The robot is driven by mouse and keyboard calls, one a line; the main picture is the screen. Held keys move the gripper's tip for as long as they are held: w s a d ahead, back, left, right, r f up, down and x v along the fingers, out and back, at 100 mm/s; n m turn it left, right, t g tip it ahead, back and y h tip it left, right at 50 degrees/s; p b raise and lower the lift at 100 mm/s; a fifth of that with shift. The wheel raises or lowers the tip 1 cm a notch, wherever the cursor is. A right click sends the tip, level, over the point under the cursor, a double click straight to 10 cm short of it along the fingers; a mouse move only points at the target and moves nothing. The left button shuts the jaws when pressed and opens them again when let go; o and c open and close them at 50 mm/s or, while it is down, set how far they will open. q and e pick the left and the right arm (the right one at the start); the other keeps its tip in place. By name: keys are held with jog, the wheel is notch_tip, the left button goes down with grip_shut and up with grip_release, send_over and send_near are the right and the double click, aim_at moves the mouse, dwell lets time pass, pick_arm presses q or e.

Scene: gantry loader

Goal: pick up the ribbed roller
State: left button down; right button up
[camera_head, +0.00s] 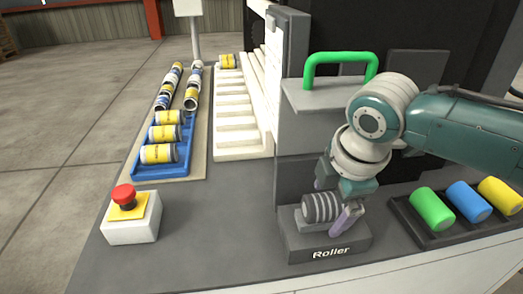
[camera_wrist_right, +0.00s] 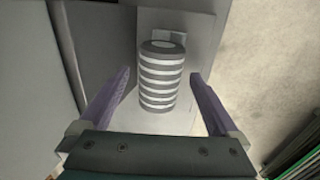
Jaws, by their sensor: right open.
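The ribbed roller (camera_head: 320,207) is grey with lighter bands and lies on its side on a dark stand (camera_head: 328,243) labelled "Roller". In the right wrist view the roller (camera_wrist_right: 161,78) sits between two purple fingers, with a visible gap on each side. My right gripper (camera_head: 337,203) is open at the stand, its fingers around the roller. One purple finger shows in front of the roller's right end in the head view; the other finger is mostly hidden. My left gripper is not in view.
A red emergency button on a white box (camera_head: 132,231) stands at the left. A blue tray (camera_head: 155,171) holds several cans. A dark tray (camera_head: 428,238) at the right holds green, blue and yellow cylinders. A grey block with a green handle (camera_head: 340,60) stands behind the roller.

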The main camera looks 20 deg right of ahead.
jog(key=shift+c, duration=0.2)
grip_shut()
dwell(0.5)
